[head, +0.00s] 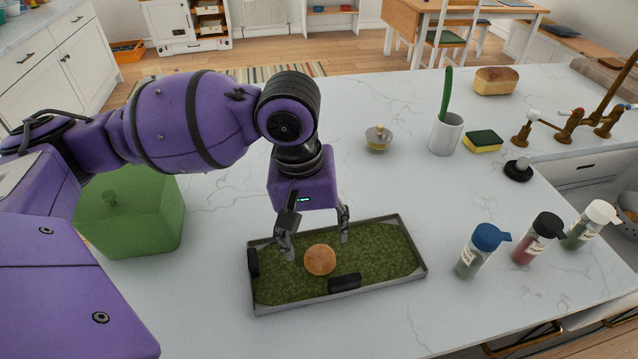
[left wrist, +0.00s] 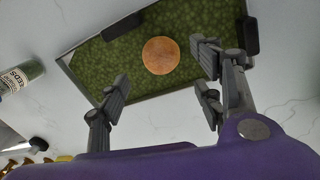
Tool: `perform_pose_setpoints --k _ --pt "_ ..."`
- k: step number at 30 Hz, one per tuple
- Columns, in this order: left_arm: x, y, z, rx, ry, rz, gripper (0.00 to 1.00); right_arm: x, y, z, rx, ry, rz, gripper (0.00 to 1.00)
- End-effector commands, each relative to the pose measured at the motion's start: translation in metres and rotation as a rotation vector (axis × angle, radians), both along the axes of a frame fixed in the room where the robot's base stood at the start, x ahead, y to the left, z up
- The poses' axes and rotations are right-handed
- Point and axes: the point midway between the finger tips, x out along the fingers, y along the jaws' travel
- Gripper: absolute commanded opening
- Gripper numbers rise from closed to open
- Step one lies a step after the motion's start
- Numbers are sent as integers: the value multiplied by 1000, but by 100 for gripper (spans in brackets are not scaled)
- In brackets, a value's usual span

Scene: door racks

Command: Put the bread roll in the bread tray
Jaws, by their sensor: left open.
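A round orange-brown bread roll (head: 320,260) rests on the green surface inside a shallow tray with a grey rim (head: 390,284). In the left wrist view the roll (left wrist: 161,55) lies beyond my open fingers, inside the tray (left wrist: 110,55). My left gripper (head: 315,235) is open above the tray's back edge, with its fingers pointing down and apart. In the left wrist view the gripper (left wrist: 160,90) holds nothing between its fingers. Whether the fingers touch the tray cannot be told. My right gripper is not in view.
Several lidded jars, one with a blue lid (head: 483,250), stand to the right of the tray. A green bin (head: 130,215) stands at left. A white cup (head: 446,133), sponge (head: 483,141) and bread loaf (head: 495,80) are farther back. A sink is at right.

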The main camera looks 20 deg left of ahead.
Motion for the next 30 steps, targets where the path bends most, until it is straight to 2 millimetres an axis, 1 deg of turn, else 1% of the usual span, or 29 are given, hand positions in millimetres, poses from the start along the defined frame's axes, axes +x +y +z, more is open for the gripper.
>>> perform_pose_setpoints --k 1,3,6,9,12,19,30 --pt "1 1 15 0 -8 1 61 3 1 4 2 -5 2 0" --pt "-1 3 27 1 -6 1 61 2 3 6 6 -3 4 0" --pt "-1 4 41 0 -5 1 61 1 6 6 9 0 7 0" --pt "-2 5 48 1 -2 0 61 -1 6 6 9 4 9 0" --pt "-2 5 51 1 0 0 61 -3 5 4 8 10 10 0" --pt "-3 5 51 0 2 0 61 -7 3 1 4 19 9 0" --pt "-3 5 50 0 2 0 61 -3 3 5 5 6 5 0"
